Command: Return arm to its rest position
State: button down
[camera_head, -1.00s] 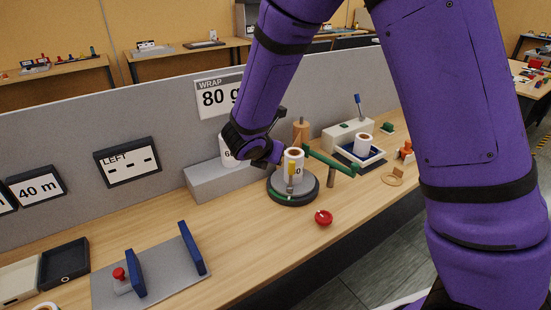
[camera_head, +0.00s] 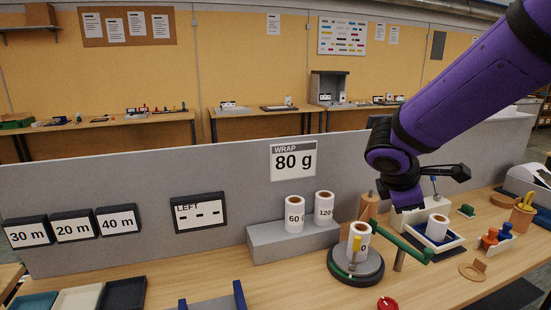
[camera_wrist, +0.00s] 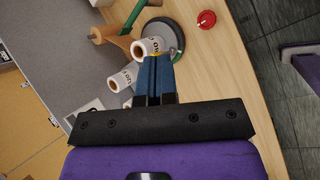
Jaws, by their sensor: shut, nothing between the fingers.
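My arm (camera_head: 455,85) reaches in from the upper right in the head view, with its wrist end above the right part of the bench. I cannot make out the fingertips there. In the wrist view my gripper (camera_wrist: 153,75) has its two blue fingers together with nothing between them. Beyond them a white roll (camera_wrist: 146,49) stands on a dark round base (camera_wrist: 170,32). In the head view this roll (camera_head: 362,232) and base (camera_head: 349,274) are below and left of my wrist, apart from it. A green bar (camera_head: 403,246) runs beside the roll.
Rolls marked 60 (camera_head: 294,216) and 120 (camera_head: 324,208) stand on a grey block (camera_head: 265,243). A grey divider (camera_head: 130,180) backs the bench. A white tray with a roll (camera_head: 438,228) and a red round piece (camera_head: 387,304) are nearby. Space above the bench's left is clear.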

jog(key=s+d+r+m+y, duration=0.1)
jog(key=s+r+m+y, duration=0.2)
jog(key=s+m, duration=0.4)
jog(key=s+d+r+m+t+y, duration=0.1)
jog(key=s+r+m+y, duration=0.2)
jog(key=s, duration=1.1)
notch_tip(320, 180, up, 3)
jog(key=m, duration=0.5)
jog(key=shift+d+r, duration=0.15)
